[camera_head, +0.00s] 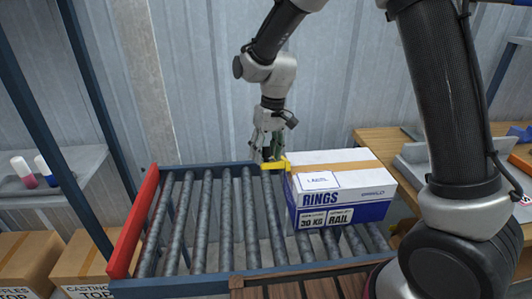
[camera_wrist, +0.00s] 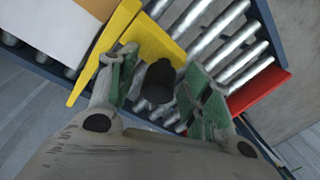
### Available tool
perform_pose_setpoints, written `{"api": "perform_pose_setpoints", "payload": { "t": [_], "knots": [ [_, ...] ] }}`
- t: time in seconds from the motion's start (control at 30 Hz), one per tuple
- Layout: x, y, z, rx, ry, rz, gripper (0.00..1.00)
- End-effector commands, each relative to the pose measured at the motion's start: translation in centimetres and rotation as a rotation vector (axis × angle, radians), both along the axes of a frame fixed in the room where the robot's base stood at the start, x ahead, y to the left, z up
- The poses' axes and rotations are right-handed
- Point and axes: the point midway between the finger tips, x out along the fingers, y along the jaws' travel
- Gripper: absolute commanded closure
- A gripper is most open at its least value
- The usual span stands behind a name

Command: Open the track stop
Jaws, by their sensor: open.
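The yellow track stop (camera_head: 275,165) is at the back rail of the roller conveyor, its arm pointing over the rollers against the box's left side. In the wrist view the yellow stop (camera_wrist: 140,45) fills the upper left, an angled bar with a flat plate. A dark knob-like part (camera_wrist: 160,82) lies beside the plate, seen between my fingers. My gripper (camera_head: 266,143) hangs at the back rail by the stop. It is open, with green-padded fingers either side of the dark part in the wrist view (camera_wrist: 160,95). Whether they touch it I cannot tell.
The white and blue RINGS box (camera_head: 345,210) sits on the rollers right of the stop. The rollers (camera_head: 205,215) to its left are empty up to a red end bar (camera_head: 132,225). A corrugated wall (camera_head: 190,90) stands close behind. A wooden table (camera_head: 400,145) is at right.

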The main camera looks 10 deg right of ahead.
Motion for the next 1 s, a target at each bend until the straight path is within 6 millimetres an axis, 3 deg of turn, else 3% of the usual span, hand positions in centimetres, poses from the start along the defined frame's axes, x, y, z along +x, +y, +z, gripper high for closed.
{"api": "perform_pose_setpoints", "payload": {
  "t": [0.37, 0.6, 0.67, 0.77, 1.0],
  "knots": [
    [-0.1, 0.1, 0.3, -0.003, -0.002, -0.012, 0.50],
    [-0.2, 0.0, 7.2, -0.055, -0.019, -0.252, 0.50],
    [-0.3, -0.1, 8.0, -0.065, -0.021, -0.293, 0.50],
    [-0.4, -0.1, 7.4, -0.072, -0.018, -0.314, 0.50],
    [-0.4, 0.1, 3.3, -0.073, -0.018, -0.312, 0.50]
  ]
}}
